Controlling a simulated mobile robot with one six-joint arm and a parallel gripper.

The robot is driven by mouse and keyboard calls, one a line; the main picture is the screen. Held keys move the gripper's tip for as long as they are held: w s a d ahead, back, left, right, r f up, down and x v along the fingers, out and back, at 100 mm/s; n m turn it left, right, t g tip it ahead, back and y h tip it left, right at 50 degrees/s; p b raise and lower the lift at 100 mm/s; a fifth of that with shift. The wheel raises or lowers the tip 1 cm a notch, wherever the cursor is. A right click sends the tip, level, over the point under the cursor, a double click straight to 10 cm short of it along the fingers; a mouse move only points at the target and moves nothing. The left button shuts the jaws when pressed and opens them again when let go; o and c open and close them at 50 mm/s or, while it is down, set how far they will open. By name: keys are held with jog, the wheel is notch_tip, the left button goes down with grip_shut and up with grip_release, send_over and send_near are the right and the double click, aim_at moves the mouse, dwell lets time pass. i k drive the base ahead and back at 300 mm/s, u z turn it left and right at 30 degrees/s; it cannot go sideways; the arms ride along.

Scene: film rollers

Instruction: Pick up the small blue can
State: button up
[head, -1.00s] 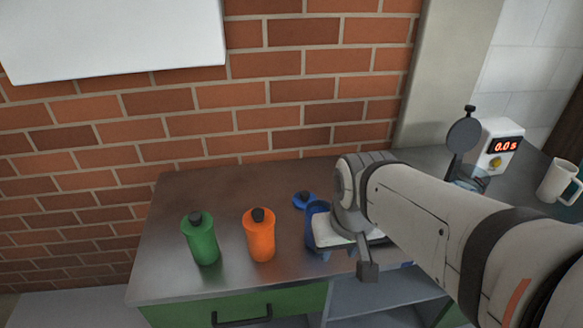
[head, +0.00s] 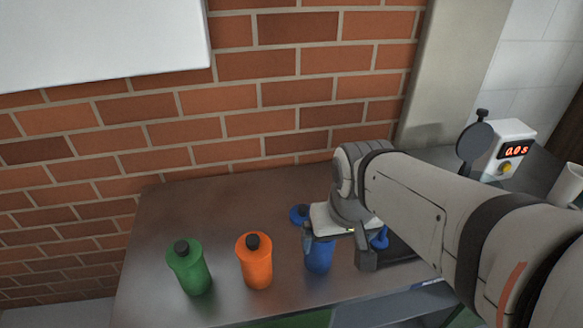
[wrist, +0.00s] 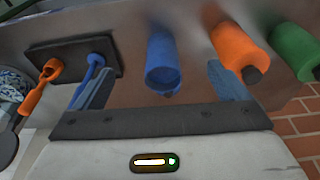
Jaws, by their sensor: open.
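The small blue can (head: 319,258) stands upright on the dark worktop, right of the orange bottle.
An orange bottle (head: 254,262) and a green bottle (head: 190,268) stand to the left. In the wrist view, a black tray (wrist: 50,52) with a blue and an orange piece lies left of the can. A timer (head: 508,150) and a white mug (head: 566,185) are at the far right.

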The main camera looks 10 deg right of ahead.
aim_at(319, 260)
jog(key=z, duration=0.1)
jog(key=k, duration=2)
jog(key=u, duration=0.65)
jog(key=i, duration=1.5)
